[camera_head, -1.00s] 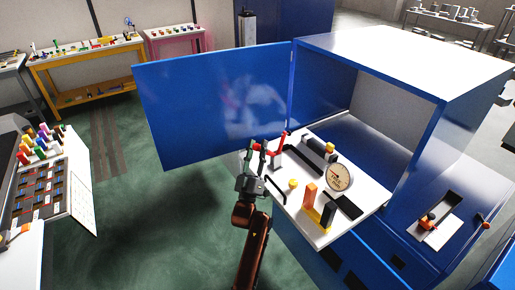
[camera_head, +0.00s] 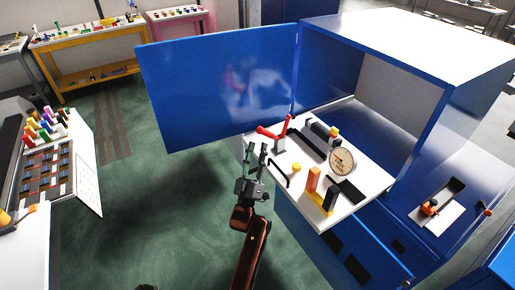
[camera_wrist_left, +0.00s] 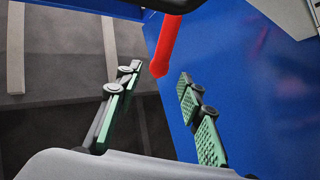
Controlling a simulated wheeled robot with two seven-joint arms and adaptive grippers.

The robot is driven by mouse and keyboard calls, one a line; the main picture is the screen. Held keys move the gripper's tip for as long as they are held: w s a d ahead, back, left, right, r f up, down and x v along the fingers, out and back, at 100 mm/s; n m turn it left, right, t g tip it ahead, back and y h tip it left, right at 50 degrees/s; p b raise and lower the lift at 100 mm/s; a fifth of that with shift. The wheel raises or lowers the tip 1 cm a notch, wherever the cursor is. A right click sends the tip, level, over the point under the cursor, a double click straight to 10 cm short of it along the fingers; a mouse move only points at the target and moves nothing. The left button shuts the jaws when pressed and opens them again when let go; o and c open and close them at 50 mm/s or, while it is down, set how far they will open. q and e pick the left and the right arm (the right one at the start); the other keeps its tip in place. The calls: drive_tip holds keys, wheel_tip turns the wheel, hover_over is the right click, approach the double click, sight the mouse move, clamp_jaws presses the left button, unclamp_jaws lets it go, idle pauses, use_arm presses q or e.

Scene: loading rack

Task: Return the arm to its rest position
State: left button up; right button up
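My left gripper (camera_head: 256,152) is open and empty in the head view, just in front of the near left corner of the white rack tray (camera_head: 301,206). A red-handled lever clamp (camera_head: 270,133) stands at that tray corner, just beyond the fingertips. In the left wrist view, the two green-padded fingers (camera_wrist_left: 160,82) are apart with nothing between the pads. The red handle (camera_wrist_left: 168,45) hangs past their tips, and I see no contact. My right gripper is not in view.
The open blue door (camera_head: 215,90) and blue cabinet (camera_head: 440,65) stand behind the tray. The tray holds a dial gauge (camera_head: 342,160), an orange block (camera_head: 313,179) and a yellow knob (camera_head: 296,168). A panel with colored pegs (camera_head: 45,170) is at left. Green floor between is clear.

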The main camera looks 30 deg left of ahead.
use_arm(q)
drive_tip(key=s+d+f+m+g+h, duration=0.1)
drive_tip(key=s+f+m+g+h, duration=0.3)
drive_tip(key=f, duration=0.8)
drive_tip(key=s+f+m+g+h, duration=0.1)
drive_tip(key=s+f+m+g, duration=0.2)
drive_tip(key=s+f+g, duration=0.65)
drive_tip(key=s+d+f+m+g, duration=0.15)
drive_tip(key=s+f, duration=0.25)
drive_tip(key=s, duration=0.4)
drive_tip(key=s+d+f+g+h, duration=0.1)
drive_tip(key=s+f+g, duration=0.2)
drive_tip(key=s+f, duration=0.35)
drive_tip(key=s+d+f+m+g, duration=0.1)
drive_tip(key=s+f+g, duration=0.2)
drive_tip(key=s, duration=0.6)
wheel_tip(320, 180, down, 29)
drive_tip(key=s+d+g+h, duration=0.1)
drive_tip(key=s, duration=0.2)
drive_tip(key=s+f+m+g, duration=0.1)
drive_tip(key=s+f, duration=1.7)
drive_tip(key=s, duration=0.1)
